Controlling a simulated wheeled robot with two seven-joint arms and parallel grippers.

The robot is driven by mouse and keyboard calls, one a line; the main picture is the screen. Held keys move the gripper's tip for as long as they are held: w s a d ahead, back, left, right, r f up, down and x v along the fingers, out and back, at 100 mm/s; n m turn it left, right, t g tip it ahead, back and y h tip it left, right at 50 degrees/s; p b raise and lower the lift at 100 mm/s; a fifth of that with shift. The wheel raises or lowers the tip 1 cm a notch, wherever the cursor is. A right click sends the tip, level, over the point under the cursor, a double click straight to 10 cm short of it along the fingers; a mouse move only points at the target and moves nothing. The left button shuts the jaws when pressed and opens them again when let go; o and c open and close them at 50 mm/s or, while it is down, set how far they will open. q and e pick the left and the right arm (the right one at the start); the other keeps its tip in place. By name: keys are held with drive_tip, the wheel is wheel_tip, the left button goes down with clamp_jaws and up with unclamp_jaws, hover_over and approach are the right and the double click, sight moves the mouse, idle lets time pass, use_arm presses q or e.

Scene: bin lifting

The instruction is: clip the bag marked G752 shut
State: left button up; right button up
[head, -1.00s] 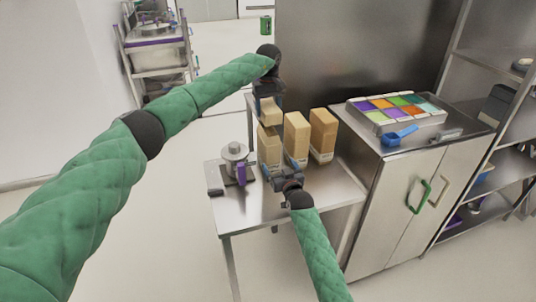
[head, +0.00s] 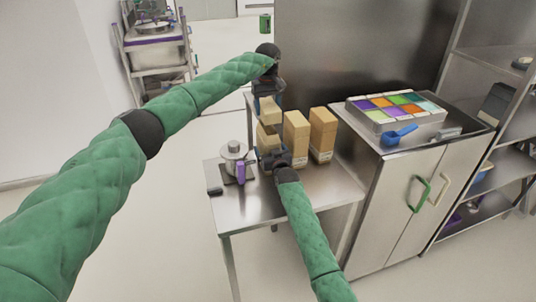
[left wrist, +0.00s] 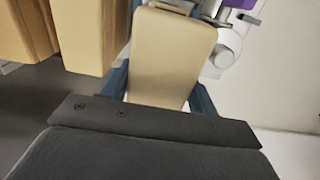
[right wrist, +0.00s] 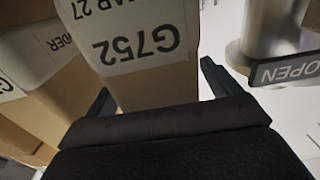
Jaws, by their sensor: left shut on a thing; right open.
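The tan bag marked G752 (right wrist: 150,48) stands upright on the steel table; its label is upside down in the right wrist view. In the head view it is the leftmost of three bags (head: 266,140). My left gripper (head: 268,98) comes from above and is shut on a tan piece (left wrist: 172,55), seemingly the bag's top; the join is unclear. My right gripper (right wrist: 158,85) is open, with the bag's labelled face between and beyond its fingers. In the head view it (head: 275,155) hides the lower front of the bag. I cannot make out a clip for certain.
Two similar bags (head: 296,138) (head: 322,135) stand close on the right. A metal canister (head: 234,152) with a purple part (head: 240,172) stands at left. A cabinet (head: 400,195) with a tray of coloured compartments (head: 374,116) and a blue scoop (head: 398,136) is at right.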

drive_tip(key=shift+w+a, duration=0.2)
drive_tip(key=shift+w, duration=0.3)
drive_tip(key=shift+c, duration=0.2)
drive_tip(key=c, duration=1.4)
use_arm(q)
drive_tip(key=shift+f, duration=2.4)
drive_tip(key=shift+f, duration=0.95)
drive_tip(key=shift+f, duration=0.6)
drive_tip(key=o, duration=1.1)
drive_tip(key=shift+c, duration=0.2)
